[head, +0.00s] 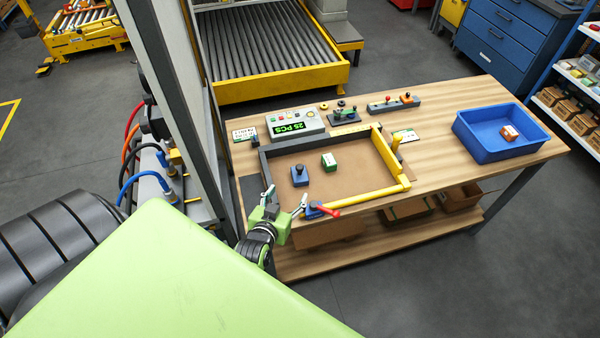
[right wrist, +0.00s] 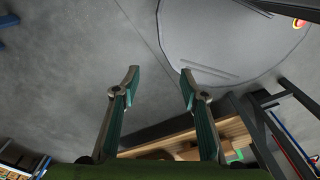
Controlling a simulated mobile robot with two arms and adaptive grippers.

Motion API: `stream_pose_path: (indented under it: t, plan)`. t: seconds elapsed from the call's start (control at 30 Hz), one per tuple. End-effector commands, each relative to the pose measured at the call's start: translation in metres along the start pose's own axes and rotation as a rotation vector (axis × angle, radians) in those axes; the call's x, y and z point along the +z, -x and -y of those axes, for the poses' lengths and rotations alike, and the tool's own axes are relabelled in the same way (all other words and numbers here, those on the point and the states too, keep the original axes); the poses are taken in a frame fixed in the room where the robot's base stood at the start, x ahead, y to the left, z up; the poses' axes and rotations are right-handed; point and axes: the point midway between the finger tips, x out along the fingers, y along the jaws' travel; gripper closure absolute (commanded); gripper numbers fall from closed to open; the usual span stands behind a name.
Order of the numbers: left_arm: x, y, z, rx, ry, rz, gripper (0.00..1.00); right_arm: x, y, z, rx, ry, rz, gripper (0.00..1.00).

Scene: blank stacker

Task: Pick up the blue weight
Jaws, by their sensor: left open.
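The blue weight (head: 300,175), a small block with a dark knob on top, stands upright on the brown surface of the framed fixture (head: 330,200) on the workbench. My left gripper (head: 286,198) is at the front left edge of the fixture, just in front of the weight in the head view. Its fingers are spread, with nothing between them, and apart from the weight. My right gripper (right wrist: 160,80) shows in the right wrist view with its fingers apart and empty, over the grey floor. The weight is not seen in the right wrist view.
A blue clamp with a red handle (head: 322,210) sits beside my left gripper. A green and white box (head: 329,162) stands right of the weight. Yellow rails (head: 370,193) bound the fixture. A blue bin (head: 487,148) holds an orange box. The bench right of the fixture is mostly clear.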

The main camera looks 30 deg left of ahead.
Motion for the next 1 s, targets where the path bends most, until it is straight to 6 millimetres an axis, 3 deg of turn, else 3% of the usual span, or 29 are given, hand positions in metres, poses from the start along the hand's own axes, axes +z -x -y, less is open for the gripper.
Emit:
stream_pose_path:
  t: [0.17, 0.5, 0.83, 1.0]
  plan:
    - [0.002, -0.017, 0.004, -0.016, 0.009, -0.027, 0.39, -0.002, -0.013, -0.009, 0.011, -0.002, -0.004, 0.6]
    - [0.001, -0.073, 0.005, -0.014, 0.008, -0.026, 0.39, 0.002, -0.056, -0.011, 0.013, -0.002, -0.004, 0.6]
    - [-0.002, -0.092, 0.006, -0.015, 0.007, -0.023, 0.39, 0.002, -0.07, -0.004, 0.006, -0.003, -0.006, 0.6]
    - [0.0, -0.112, 0.006, -0.014, 0.009, -0.026, 0.39, 0.003, -0.091, 0.001, 0.001, -0.003, -0.006, 0.6]
